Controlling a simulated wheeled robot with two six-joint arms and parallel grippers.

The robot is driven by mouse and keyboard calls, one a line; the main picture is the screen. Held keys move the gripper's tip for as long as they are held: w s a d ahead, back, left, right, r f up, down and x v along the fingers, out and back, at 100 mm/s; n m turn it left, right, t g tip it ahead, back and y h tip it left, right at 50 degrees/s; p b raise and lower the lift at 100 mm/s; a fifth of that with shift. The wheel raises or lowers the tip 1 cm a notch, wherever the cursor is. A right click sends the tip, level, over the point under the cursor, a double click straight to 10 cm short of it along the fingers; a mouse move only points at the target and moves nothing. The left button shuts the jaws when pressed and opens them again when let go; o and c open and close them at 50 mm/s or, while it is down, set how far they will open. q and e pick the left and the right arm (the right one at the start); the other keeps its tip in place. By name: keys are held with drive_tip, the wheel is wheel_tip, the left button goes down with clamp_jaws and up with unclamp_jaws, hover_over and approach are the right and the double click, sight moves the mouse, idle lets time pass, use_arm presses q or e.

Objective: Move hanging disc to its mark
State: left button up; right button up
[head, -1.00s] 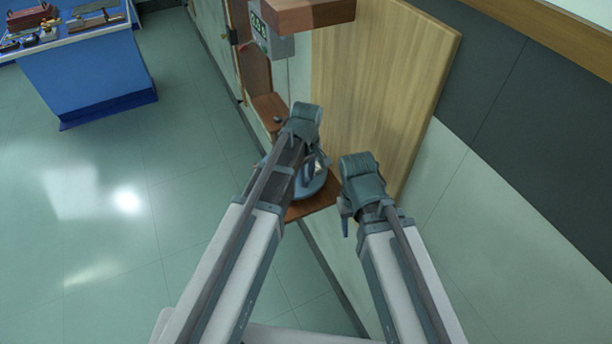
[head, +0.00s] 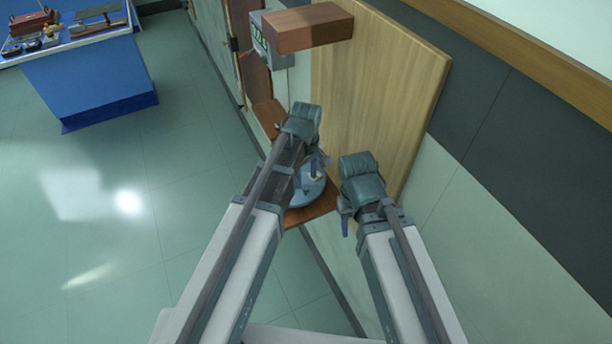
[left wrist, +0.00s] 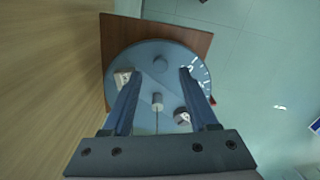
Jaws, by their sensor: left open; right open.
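The hanging disc (left wrist: 160,62) is blue-grey and round, with white scale marks near its right rim in the left wrist view. A thin wire meets the small central post (left wrist: 157,101). Two small pale blocks (left wrist: 123,77) (left wrist: 182,116) sit on it on opposite sides. A red mark (left wrist: 212,101) shows at its right edge. In the head view the disc (head: 309,193) is partly hidden by my left arm. My left gripper (left wrist: 160,74) is open over the disc, its fingers either side of the post. My right gripper (head: 345,212) is open and empty, right of the disc.
A brown wooden shelf (head: 318,208) lies under the disc, against a pale wood wall panel (head: 385,90). A wooden block bracket (head: 308,28) juts out above. A blue bench (head: 90,80) with instruments stands far left. Open floor lies left.

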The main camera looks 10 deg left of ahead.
use_arm(q)
wheel_tip(320, 180, up, 10)
drive_tip(key=p, duration=0.8)
drive_tip(key=shift+p, duration=0.35)
use_arm(e)
wheel_tip(320, 180, up, 10)
use_arm(q)
drive_tip(key=shift+f, duration=0.1)
use_arm(e)
drive_tip(key=shift+f, duration=0.15)
use_arm(q)
drive_tip(key=s+d+f+m+y+b, duration=0.1)
drive_tip(key=s+d+f+m+b, duration=0.1)
drive_tip(key=s+f+m+b, duration=1.1)
drive_tip(key=shift+s+d+f+m+b, duration=0.3)
drive_tip(key=shift+s+f+b, duration=0.5)
drive_tip(key=shift+s+b, duration=0.15)
use_arm(e)
wheel_tip(320, 180, down, 15)
